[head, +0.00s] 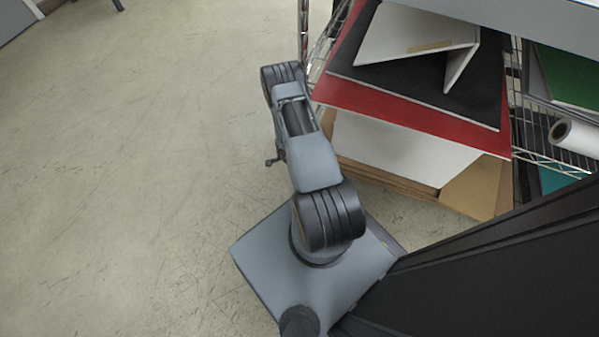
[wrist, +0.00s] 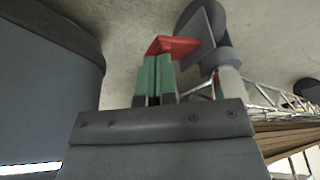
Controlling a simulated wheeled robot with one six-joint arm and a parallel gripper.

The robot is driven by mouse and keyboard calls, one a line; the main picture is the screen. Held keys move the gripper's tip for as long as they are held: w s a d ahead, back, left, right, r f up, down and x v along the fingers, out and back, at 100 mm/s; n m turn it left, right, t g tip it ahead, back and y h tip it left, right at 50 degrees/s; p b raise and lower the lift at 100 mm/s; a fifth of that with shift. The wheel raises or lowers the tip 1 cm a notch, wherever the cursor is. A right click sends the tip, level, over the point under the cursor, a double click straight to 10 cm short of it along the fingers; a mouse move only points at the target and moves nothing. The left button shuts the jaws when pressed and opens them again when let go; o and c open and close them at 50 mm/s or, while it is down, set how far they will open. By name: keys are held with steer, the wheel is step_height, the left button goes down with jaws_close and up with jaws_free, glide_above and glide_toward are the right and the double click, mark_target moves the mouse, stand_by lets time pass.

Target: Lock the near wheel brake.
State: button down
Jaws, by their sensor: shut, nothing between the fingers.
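The red brake pedal (wrist: 172,46) shows in the wrist view at the top middle, beside a grey caster wheel (wrist: 188,18) with its metal fork plate. My gripper (wrist: 155,60) has green fingers. They are shut together with nothing between them. The fingertips are right at the pedal's left part and overlap it in the picture; I cannot tell whether they touch. A pale post (wrist: 230,82) stands at the caster. In the head view the pedal, the caster and my gripper are not visible.
The wire rack (head: 540,145) holds a red sheet (head: 415,122), a black sheet, white boards and cardboard (head: 475,190). In the wrist view its wire shelf (wrist: 275,103) and brown boards (wrist: 285,138) lie at right, with another dark caster (wrist: 308,89). Open floor (head: 120,170) lies left.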

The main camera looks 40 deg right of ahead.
steer(key=shift+f, duration=0.1)
stand_by(0.3)
steer(key=shift+f+b, duration=0.75)
steer(key=shift+f, duration=0.25)
steer(key=shift+r, duration=0.1)
steer(key=shift+w+a+r, duration=0.1)
steer(key=shift+a, duration=0.1)
steer(key=shift+w+a+r+p, duration=0.25)
steer(key=shift+a+p, duration=0.15)
steer(key=shift+a, duration=0.2)
steer(key=shift+w+a+r+p, duration=0.1)
steer(key=shift+w+a+p, duration=0.15)
steer(key=shift+a+p, duration=0.25)
steer(key=shift+a+r, duration=0.1)
steer(key=p+v, duration=0.7)
steer(key=v, duration=0.6)
steer(key=shift+r, duration=0.3)
